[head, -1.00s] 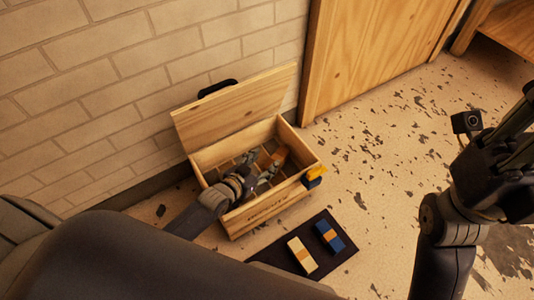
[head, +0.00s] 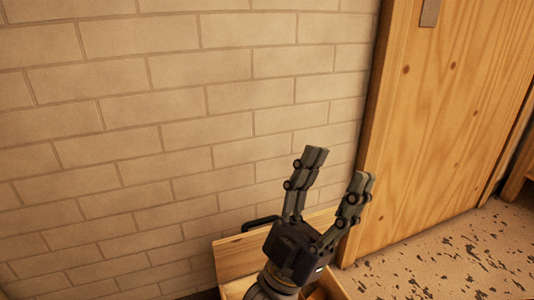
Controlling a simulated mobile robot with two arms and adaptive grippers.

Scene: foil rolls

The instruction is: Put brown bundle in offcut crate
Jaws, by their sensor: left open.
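My left gripper (head: 338,168) is raised in front of the brick wall, fingers pointing up and spread apart, with nothing between them. The brown bundle cannot be made out now, as most of the crate's inside is hidden or out of frame. My right gripper is out of view.
A pale brick wall (head: 150,120) fills the left and middle. A wooden door or cabinet front (head: 440,120) stands to the right of the crate. Speckled floor (head: 450,255) lies clear at the lower right.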

